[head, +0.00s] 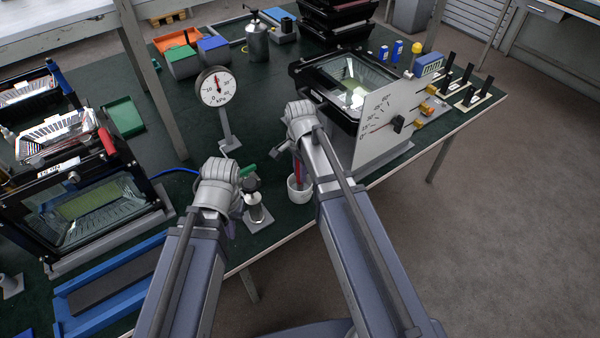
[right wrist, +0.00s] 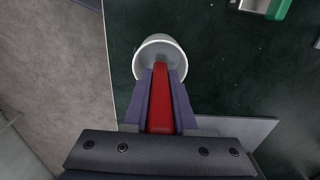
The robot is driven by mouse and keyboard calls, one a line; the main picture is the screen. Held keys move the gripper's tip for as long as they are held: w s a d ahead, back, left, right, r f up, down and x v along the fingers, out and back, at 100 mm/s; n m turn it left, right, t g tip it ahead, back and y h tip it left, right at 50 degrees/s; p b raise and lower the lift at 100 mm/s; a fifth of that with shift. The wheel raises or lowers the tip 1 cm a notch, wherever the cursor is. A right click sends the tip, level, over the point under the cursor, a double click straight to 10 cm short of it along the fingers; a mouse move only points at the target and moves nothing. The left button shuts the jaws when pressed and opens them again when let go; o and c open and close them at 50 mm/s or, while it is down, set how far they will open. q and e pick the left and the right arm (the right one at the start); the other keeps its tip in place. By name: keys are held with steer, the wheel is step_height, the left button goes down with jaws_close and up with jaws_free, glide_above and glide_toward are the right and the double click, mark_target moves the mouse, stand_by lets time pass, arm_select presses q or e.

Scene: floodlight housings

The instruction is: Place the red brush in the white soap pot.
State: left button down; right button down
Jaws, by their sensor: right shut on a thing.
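The red brush (right wrist: 160,100) is held between the two purple fingers of my right gripper (right wrist: 161,78). The far end of the brush reaches over the mouth of the white soap pot (right wrist: 142,62); whether it touches the pot's inside I cannot tell. In the head view the brush (head: 298,172) stands roughly upright at the white pot (head: 301,194), partly hidden by my right arm. The pot is upright near the table's front edge. My left gripper (head: 236,208) is low beside a small dark-topped metal bottle; its fingers are mostly hidden by my wrist.
The small bottle (head: 257,205) and a green-handled item (head: 247,170) stand left of the pot. A dial gauge (head: 217,90) is behind. A white scale plate (head: 385,120) and floodlight housing (head: 345,80) stand to the right. Another housing (head: 85,205) is at left.

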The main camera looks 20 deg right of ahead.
steer(key=c, duration=0.7)
jaws_free()
steer(key=shift+f, duration=0.1)
step_height(320, 180, up, 12)
steer(key=p, duration=1.2)
steer(key=shift+r, duration=0.2)
steer(key=s+a+n, duration=0.3)
steer(key=s+n, duration=0.1)
steer(key=n, duration=0.2)
steer(key=s+a+n, duration=0.4)
steer(key=s+n, duration=0.1)
steer(key=n, duration=0.1)
steer(key=s+a+n+h, duration=0.1)
steer(key=s+a+n, duration=0.2)
steer(key=s+n, duration=0.2)
steer(key=shift+s+a+n, duration=0.15)
steer(key=shift+a+n, duration=0.1)
steer(key=shift+n, duration=0.15)
